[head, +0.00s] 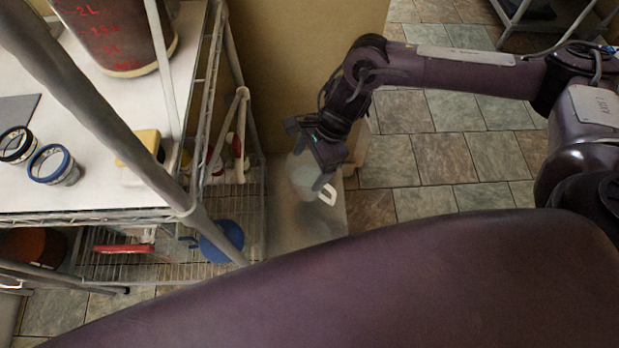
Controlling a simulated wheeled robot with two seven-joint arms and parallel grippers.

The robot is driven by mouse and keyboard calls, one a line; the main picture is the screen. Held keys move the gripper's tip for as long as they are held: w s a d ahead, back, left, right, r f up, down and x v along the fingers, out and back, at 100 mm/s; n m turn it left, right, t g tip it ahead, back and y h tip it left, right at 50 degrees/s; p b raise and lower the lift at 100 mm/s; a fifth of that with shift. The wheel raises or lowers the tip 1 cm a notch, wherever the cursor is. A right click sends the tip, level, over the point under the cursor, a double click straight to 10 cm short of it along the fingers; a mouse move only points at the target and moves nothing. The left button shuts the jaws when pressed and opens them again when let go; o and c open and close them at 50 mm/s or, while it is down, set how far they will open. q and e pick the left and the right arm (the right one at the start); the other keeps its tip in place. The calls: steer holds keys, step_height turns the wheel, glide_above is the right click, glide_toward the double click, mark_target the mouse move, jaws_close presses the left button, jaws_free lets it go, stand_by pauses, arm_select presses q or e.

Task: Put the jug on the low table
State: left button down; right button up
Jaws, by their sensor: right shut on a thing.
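The jug (302,177) is pale and greenish, with a white handle (328,194) pointing right and down. My right gripper (326,165) reaches in from the right and is shut on the jug from above, hiding part of it. The low table (295,232) is a pale grey surface between the wire rack and the tiled floor. The jug is over the table's far part in the picture. I cannot tell whether its base touches the top. My left gripper is not in view.
A metal rack (188,211) stands close on the left, with a large marked bucket (120,38), two ringed jars (52,165) and a yellow block (141,147) on top. A blue pot (221,241) sits on its lower shelf. A tan wall (300,70) stands behind the table.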

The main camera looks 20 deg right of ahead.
mark_target(310, 179)
step_height(310, 179, down, 8)
steer(key=shift+r, duration=0.15)
steer(key=o, duration=1.6)
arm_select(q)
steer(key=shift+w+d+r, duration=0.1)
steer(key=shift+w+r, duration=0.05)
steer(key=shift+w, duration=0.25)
arm_select(e)
steer(key=shift+r, duration=0.15)
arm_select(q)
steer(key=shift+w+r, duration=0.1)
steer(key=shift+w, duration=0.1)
arm_select(e)
steer(key=v, duration=1.2)
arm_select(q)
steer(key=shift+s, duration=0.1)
